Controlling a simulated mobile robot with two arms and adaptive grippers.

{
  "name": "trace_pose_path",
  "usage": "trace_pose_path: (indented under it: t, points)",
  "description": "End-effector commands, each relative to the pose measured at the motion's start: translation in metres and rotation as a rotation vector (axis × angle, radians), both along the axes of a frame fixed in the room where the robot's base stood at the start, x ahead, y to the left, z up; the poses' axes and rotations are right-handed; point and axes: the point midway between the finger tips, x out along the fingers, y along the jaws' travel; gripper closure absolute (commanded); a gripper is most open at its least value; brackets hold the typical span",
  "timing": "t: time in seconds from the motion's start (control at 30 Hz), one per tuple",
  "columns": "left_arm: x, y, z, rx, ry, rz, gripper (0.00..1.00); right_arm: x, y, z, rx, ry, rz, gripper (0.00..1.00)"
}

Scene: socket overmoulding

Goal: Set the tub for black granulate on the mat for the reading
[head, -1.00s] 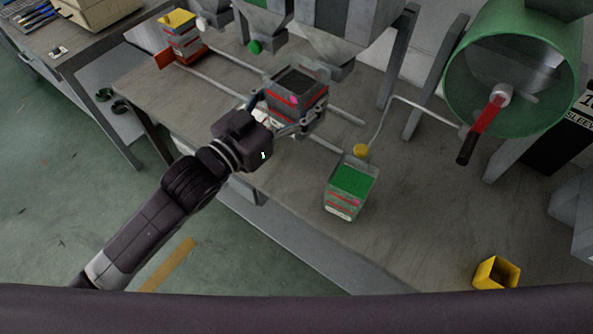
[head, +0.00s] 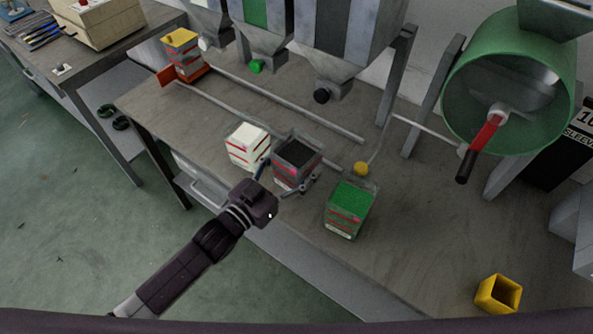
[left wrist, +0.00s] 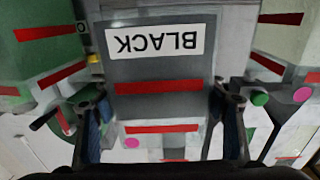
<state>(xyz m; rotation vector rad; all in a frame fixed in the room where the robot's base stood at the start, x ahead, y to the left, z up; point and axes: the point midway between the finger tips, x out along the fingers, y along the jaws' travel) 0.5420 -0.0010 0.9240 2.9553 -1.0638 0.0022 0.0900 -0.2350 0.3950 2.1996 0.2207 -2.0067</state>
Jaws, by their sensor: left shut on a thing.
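The tub for black granulate (head: 284,178) is a clear box with black grains, red bands and a pink dot. In the head view it is between the white tub and the green tub at the front of the bench. My left gripper (head: 287,187) is shut on it from the front. In the left wrist view its wall (left wrist: 158,68) shows a BLACK label upside down, between my two fingers (left wrist: 160,118). Whether its base touches the bench is hidden. I cannot make out the mat. My right gripper is not in view.
A white tub (head: 247,146) stands close on the left, a green tub (head: 347,210) on the right. A yellow-topped tub (head: 183,55) stands at the back left. Hoppers hang behind. A green drum (head: 470,110) and a yellow cup (head: 498,293) are at the right.

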Motion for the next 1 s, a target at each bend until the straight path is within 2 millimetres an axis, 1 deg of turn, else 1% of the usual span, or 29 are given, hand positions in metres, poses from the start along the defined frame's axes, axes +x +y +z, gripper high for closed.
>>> trace_pose_path:
  t: [0.07, 0.2, 0.33, 0.47, 0.67, 0.83, 0.87, 1.0]
  points:
    - [0.0, 0.0, -0.007, -0.001, 0.0, 0.0, 0.76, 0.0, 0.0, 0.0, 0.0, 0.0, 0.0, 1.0]
    - [0.0, -0.001, -0.028, -0.002, 0.001, 0.0, 0.76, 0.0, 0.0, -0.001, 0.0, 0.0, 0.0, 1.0]
    - [0.0, -0.001, -0.036, -0.003, -0.002, -0.001, 0.76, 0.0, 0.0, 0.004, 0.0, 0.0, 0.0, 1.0]
    - [0.0, -0.001, -0.04, -0.003, -0.003, -0.001, 0.76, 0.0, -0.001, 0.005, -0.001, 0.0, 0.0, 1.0]
    - [0.0, -0.001, -0.04, -0.003, -0.003, -0.001, 0.76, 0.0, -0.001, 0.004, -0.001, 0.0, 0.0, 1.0]
    - [0.0, -0.001, -0.046, -0.003, -0.003, -0.001, 0.76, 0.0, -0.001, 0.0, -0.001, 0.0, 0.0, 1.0]
    - [0.0, 0.0, -0.047, 0.001, 0.002, 0.0, 0.31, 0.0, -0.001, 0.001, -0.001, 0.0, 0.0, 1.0]
    - [0.0, 0.0, -0.047, 0.001, 0.002, 0.0, 0.17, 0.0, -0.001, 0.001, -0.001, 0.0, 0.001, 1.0]
